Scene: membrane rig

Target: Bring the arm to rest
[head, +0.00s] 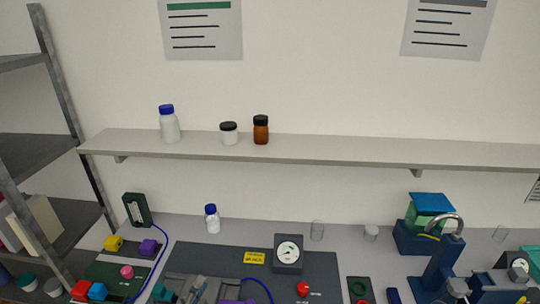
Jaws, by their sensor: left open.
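The rest of my left arm is below the picture. My right gripper is not in view. The dark rig mat (222,262) lies on the bench, with a dial gauge (289,252) standing on it and a red knob (302,288) in front of the gauge.
A wall shelf (330,150) holds bottles and a jar. A blue stand with a hooked grey top (440,262) rises at the right. Coloured blocks (113,243) and a blue cable (160,260) lie at the left. A metal rack (75,130) stands far left.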

